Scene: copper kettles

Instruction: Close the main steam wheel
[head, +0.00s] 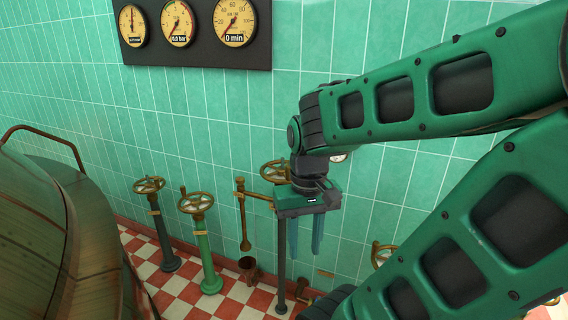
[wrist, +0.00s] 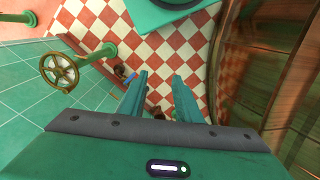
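Several brass handwheels stand on posts along the tiled wall in the head view. One wheel (head: 149,185) is on a dark post and one (head: 196,203) on a green post. A third wheel (head: 272,172) sits behind my gripper, partly hidden by it. A fourth (head: 380,254) shows at the right, partly behind my arm. No label tells me which is the main steam wheel. My gripper (head: 305,250) points down, with its fingers apart and nothing between them. In the wrist view my gripper (wrist: 159,76) is also open, and a brass wheel (wrist: 60,71) on a green post is to its left.
A large copper kettle (head: 35,225) fills the left side of the head view. A gauge panel (head: 195,58) hangs on the wall. A brass pipe (head: 243,215) stands near the third wheel. Red and white checkered floor (head: 180,285) lies below.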

